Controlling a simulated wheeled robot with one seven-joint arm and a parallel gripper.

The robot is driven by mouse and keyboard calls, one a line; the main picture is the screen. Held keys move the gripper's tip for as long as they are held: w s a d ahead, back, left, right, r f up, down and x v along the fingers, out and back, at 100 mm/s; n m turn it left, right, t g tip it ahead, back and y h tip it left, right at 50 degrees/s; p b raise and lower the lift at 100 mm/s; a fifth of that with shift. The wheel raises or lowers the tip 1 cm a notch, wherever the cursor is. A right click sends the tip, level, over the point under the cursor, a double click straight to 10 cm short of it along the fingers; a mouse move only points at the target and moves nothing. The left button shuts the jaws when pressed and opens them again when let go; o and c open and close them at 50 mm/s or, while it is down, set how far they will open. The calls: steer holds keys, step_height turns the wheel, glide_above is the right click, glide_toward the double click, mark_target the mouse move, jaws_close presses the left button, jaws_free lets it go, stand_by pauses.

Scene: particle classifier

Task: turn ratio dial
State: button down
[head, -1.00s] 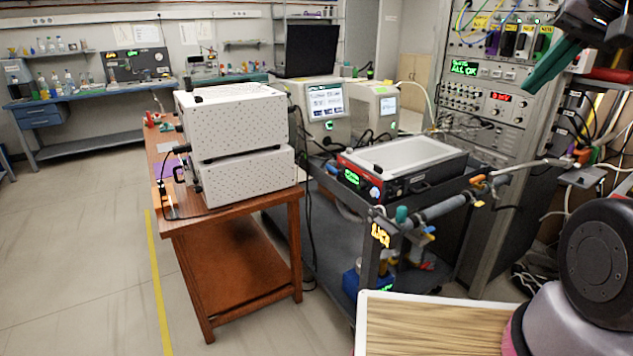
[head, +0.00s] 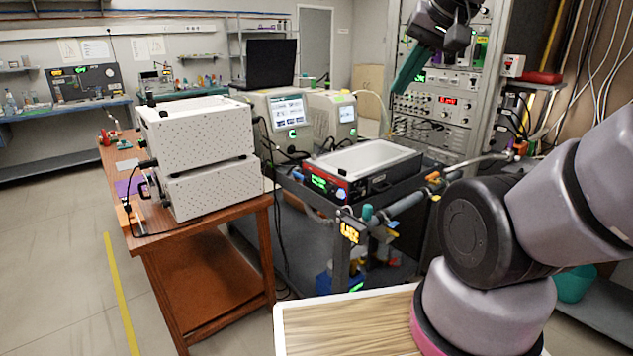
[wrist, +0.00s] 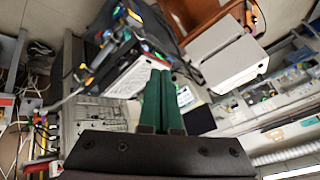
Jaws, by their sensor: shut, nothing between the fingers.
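My gripper (head: 404,78) has green fingers and is raised at the upper right of the head view, in front of the instrument rack. In the wrist view my gripper's fingers (wrist: 160,80) lie side by side, shut with nothing between them, and they touch no dial. A red-and-black unit (head: 345,188) with a green display and a small knob on its front sits on the dark cart. I cannot tell whether that knob is the ratio dial; no label is readable. The rack (head: 447,105) also carries small knobs and a red readout.
Two stacked white perforated boxes (head: 203,150) stand on a brown wooden table (head: 205,250). Two white instruments with screens (head: 285,112) stand behind the cart (head: 300,240). Pipes and valves (head: 405,203) stick out at the cart's right. Open floor lies at left.

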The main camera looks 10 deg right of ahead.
stand_by(0.4)
steer(key=c, duration=0.9)
jaws_free()
steer(key=shift+o, duration=0.3)
steer(key=shift+w+a+f+g, duration=0.1)
steer(key=shift+w+f+g, duration=0.2)
steer(key=shift+g, duration=0.1)
steer(key=w+a+f+m+g+y, duration=0.2)
steer(key=w+f+m+g+y, duration=0.2)
steer(key=w+f+m+y, duration=1.05)
steer(key=m+t+h, duration=0.8)
steer(key=m+t, duration=0.5)
glide_toward(364, 193)
steer(key=x, duration=0.9)
steer(key=shift+a+r, duration=0.15)
